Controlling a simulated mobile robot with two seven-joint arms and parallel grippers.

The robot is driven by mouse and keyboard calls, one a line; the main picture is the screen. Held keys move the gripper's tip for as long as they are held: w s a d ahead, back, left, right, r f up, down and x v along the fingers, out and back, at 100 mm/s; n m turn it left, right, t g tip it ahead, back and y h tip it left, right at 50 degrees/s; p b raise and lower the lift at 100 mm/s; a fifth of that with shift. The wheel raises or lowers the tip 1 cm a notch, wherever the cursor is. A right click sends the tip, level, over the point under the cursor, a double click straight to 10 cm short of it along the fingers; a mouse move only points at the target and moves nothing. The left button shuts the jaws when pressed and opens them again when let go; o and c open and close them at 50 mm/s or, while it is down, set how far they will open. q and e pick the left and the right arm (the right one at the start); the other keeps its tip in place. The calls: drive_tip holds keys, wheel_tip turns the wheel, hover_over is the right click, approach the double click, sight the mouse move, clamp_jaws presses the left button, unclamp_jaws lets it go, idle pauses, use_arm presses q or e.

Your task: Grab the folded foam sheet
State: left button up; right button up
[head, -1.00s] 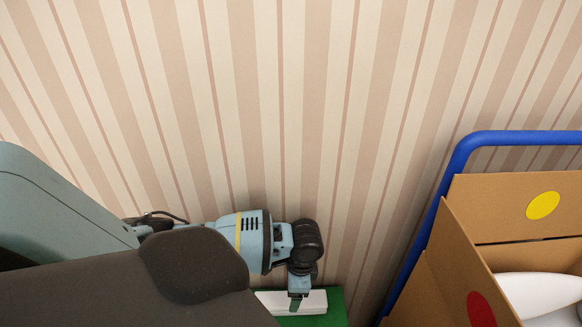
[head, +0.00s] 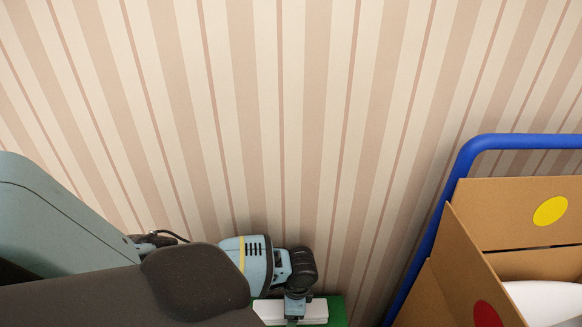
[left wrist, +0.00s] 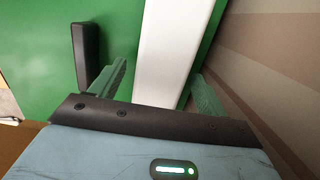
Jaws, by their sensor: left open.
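The folded foam sheet appears as a long white slab (left wrist: 176,45) in the left wrist view. It lies along a green surface and runs between the fingers of my left gripper (left wrist: 158,74). The gripper is open, with one finger on each side of the slab; I cannot tell whether either finger touches it. In the head view the white slab (head: 318,311) shows at the bottom edge, partly hidden behind my left gripper (head: 297,310). My right gripper is not in view.
The green surface (left wrist: 35,50) lies beside a striped wall (head: 330,120). At the right stands a cardboard box (head: 515,210) with yellow and red dots and a white item (head: 545,300) inside, next to a blue tubular handle (head: 445,195).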

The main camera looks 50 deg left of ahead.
use_arm(q)
drive_tip(key=shift+f, duration=0.1)
drive_tip(key=c, duration=1)
drive_tip(key=shift+c, duration=0.2)
drive_tip(key=shift+r, duration=0.7)
wheel_tip(320, 180, up, 3)
drive_tip(key=shift+f+p, duration=0.2)
drive_tip(key=shift+p, duration=0.2)
drive_tip(key=s+d, duration=0.1)
drive_tip(key=d, duration=0.4)
drive_tip(key=s+d, duration=0.1)
drive_tip(key=d, duration=0.4)
drive_tip(key=s+d+r, duration=0.1)
drive_tip(key=s+d, duration=0.1)
drive_tip(key=d, duration=0.3)
drive_tip(key=shift+d, duration=0.25)
